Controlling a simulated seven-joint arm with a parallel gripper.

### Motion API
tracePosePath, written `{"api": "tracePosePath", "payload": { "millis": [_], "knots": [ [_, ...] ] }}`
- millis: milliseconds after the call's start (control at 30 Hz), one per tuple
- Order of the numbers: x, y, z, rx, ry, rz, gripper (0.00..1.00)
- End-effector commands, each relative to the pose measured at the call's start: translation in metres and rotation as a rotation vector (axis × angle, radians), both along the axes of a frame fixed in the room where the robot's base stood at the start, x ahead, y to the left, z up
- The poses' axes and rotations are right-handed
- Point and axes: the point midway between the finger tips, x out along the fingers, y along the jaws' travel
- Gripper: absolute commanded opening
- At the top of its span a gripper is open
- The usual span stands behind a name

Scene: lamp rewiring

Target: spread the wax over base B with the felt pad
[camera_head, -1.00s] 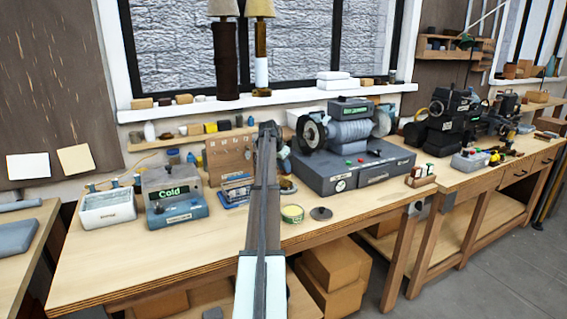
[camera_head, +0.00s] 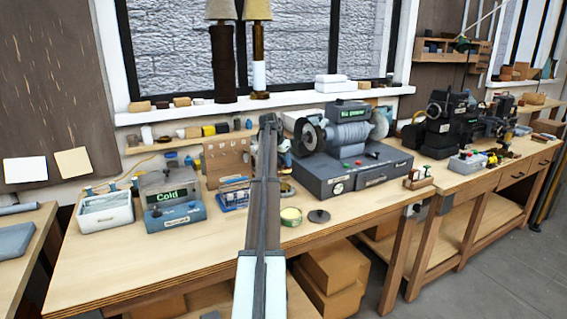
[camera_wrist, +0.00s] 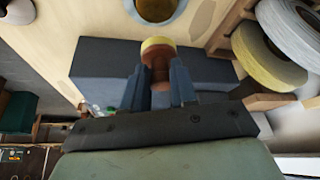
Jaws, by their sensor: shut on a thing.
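My gripper (camera_wrist: 158,82) is shut on the felt pad (camera_wrist: 158,46), which has a brown round handle and a pale yellow end, in the wrist view. In the head view, my arm hides the gripper and pad. An open round tin (camera_head: 291,217) stands on the bench, with a dark disc (camera_head: 319,216) beside it.
The buffing machine (camera_head: 352,172) stands right of my arm. A pegboard stand (camera_head: 226,161), a box with a "Cold" display (camera_head: 172,200) and a white tray (camera_head: 104,213) stand to the left. The bench front (camera_head: 180,255) is clear.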

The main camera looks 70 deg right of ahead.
Motion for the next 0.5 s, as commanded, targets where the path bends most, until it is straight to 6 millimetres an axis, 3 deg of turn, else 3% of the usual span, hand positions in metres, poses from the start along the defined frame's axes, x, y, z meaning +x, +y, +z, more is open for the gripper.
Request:
{"api": "tracePosePath", "payload": {
  "millis": [500],
  "knots": [
    [0.000,0.000,-0.037,0.000,0.000,0.000,0.01]
  ]
}}
